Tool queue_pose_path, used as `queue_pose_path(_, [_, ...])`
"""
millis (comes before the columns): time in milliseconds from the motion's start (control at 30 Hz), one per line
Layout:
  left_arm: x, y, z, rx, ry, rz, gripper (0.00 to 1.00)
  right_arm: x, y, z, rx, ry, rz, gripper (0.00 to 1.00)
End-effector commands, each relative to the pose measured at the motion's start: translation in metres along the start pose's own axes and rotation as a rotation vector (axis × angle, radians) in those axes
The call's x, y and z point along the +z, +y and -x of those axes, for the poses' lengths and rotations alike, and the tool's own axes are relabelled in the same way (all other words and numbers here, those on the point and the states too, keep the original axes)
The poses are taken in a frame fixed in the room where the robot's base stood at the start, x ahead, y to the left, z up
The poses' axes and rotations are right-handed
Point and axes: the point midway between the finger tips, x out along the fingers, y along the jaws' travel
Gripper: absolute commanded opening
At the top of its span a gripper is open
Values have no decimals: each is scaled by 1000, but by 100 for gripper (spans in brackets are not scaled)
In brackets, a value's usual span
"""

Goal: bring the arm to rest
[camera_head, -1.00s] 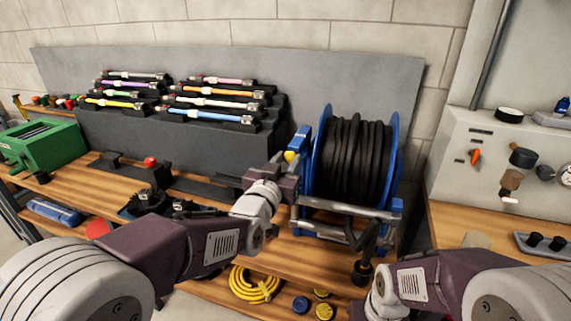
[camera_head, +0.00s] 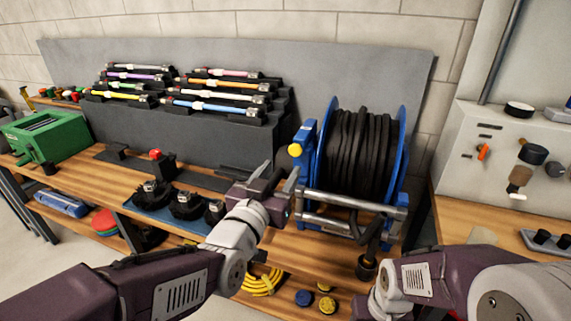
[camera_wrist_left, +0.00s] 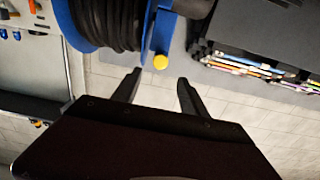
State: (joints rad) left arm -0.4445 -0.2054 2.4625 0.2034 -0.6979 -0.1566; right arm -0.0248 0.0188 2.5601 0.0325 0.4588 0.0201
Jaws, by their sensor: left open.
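My left arm comes in from the lower left in the head view. Its gripper (camera_head: 279,183) is in front of the left side of the hose reel, above the bench. In the left wrist view the two dark fingers (camera_wrist_left: 157,88) are apart with nothing between them. My right arm (camera_head: 440,279) shows at the lower right of the head view. Its gripper is cut off by the bottom edge, so I cannot see its fingers.
The blue hose reel (camera_head: 404,150) with black hose stands right beside my left gripper. A green box (camera_head: 58,139) stands at the left. Black fittings sit on a blue mat (camera_head: 160,219) on the wooden bench (camera_head: 310,249).

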Motion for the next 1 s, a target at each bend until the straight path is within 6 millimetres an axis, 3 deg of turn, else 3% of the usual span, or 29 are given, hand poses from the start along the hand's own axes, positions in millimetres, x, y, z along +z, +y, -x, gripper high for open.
queue_pose_path(267, [1,0,2,-1,-1,0,51,0,0,0,0,0,0,55])
queue_pose_path(367, [5,-20,-1,-46,-12,-1,51,0,0,0,0,0,0,55])
queue_pose_path(400, [15,-38,-3,-90,-34,-3,51,0,0,0,0,0,0,55])
queue_pose_path(467, [43,-73,-4,-165,-107,-10,51,0,0,0,0,0,0,55])
queue_pose_path(533, [98,-102,5,-217,-291,4,51,0,0,0,0,0,0,55])
queue_pose_path(633, [176,-122,37,-253,-577,57,51,0,0,0,0,0,0,55])
queue_pose_path(700, [217,-124,65,-264,-755,99,51,0,0,0,0,0,0,55])
queue_pose_path(800, [262,-119,110,-268,-990,157,51,0,0,0,0,0,0,55])
queue_pose_path(900, [290,-105,156,-258,-1204,202,51,0,0,0,0,0,0,55])
queue_pose_path(1000, [304,-89,206,-254,-1416,245,51,0,0,0,0,0,0,55])
